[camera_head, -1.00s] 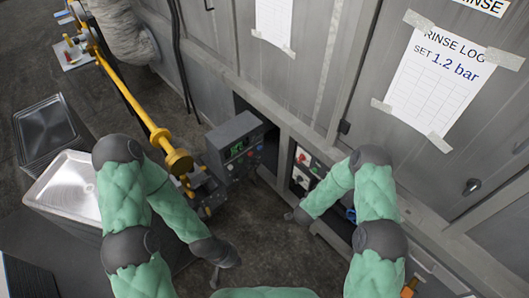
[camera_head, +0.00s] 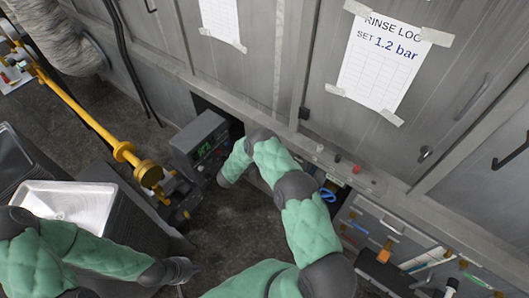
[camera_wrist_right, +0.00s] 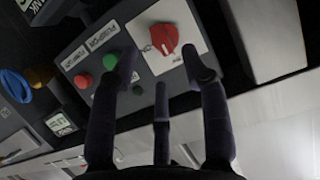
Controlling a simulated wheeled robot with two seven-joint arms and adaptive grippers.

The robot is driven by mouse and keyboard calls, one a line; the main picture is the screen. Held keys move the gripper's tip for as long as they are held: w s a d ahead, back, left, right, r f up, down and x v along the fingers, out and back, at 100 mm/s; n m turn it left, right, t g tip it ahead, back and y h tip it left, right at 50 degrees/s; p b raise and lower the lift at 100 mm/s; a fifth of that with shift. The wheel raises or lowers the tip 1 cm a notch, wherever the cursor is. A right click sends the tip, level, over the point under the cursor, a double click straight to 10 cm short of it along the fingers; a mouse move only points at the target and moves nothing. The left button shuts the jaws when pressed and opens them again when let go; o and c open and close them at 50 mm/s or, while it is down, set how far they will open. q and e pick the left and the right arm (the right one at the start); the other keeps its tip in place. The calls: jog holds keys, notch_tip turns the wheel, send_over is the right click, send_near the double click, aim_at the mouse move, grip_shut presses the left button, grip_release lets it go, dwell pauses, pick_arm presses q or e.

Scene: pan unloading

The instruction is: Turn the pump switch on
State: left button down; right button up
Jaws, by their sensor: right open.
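In the right wrist view, a red rotary knob (camera_wrist_right: 165,38) sits on a pale plate on a dark panel. A green button (camera_wrist_right: 110,61) and a red button (camera_wrist_right: 82,80) are beside it to the left, with white labels. My right gripper (camera_wrist_right: 163,70) is open in front of the panel, its fingers pointing towards the knob and the green button. Nothing is between the fingers; I cannot tell whether they touch the panel. In the head view my right arm covers the panel and hides that gripper. My left gripper (camera_head: 178,271) hangs low at the left, its fingers unclear.
A yellow pipe (camera_head: 90,115) and metal trays (camera_head: 70,203) are farther left. Cabinet doors with a taped rinse log (camera_head: 383,60) rise behind.

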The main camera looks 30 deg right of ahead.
jog(key=shift+b+x, duration=0.65)
jog(key=shift+x, duration=1.95)
grip_shut()
